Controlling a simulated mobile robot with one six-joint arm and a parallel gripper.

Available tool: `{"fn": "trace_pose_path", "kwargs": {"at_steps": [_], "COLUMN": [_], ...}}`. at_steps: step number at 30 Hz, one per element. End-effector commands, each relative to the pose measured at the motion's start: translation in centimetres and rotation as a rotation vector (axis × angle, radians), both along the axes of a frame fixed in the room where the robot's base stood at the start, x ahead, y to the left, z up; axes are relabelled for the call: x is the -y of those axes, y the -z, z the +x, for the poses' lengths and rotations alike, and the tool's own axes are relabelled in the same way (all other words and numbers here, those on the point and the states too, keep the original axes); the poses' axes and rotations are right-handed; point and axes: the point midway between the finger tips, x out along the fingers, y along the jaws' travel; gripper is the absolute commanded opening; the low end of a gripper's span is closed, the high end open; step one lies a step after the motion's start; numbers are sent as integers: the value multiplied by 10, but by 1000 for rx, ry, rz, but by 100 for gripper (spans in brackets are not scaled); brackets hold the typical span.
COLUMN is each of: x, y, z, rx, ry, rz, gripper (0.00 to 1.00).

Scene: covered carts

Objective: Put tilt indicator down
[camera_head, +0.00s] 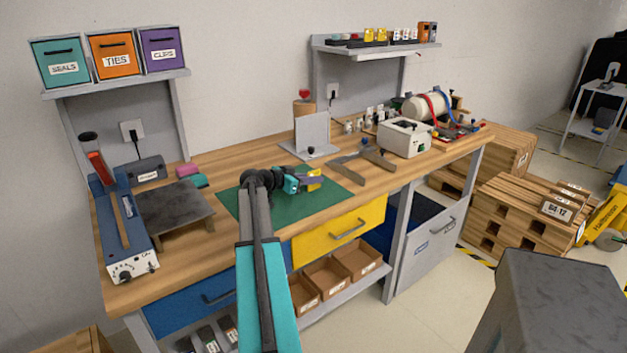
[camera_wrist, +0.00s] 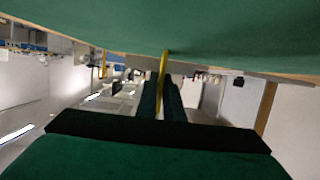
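The tilt indicator seems to be the small yellow piece (camera_head: 314,180) at the tip of my gripper (camera_head: 304,184). In the wrist view it is a thin yellow strip (camera_wrist: 163,70) seen edge-on between my two dark fingers (camera_wrist: 161,98). My gripper is shut on it and lies nearly level, low over the green mat (camera_head: 325,199) on the workbench. In the wrist view the mat (camera_wrist: 220,28) fills the top, close to the yellow strip's edge. I cannot tell whether the piece touches the mat.
A grey angle plate (camera_head: 312,135) stands behind the mat, with a metal square (camera_head: 364,160) to the right. A dark surface plate (camera_head: 175,212) and a blue device (camera_head: 122,230) are left. The mat's front right part is bare.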

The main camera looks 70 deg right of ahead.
Motion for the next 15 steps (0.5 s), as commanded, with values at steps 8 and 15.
{"fn": "trace_pose_path", "kwargs": {"at_steps": [8,15], "x": [0,0], "y": [0,-2], "z": [0,1], "rx": [0,0], "ry": [0,-1], "rz": [0,0], "gripper": [22,22]}}
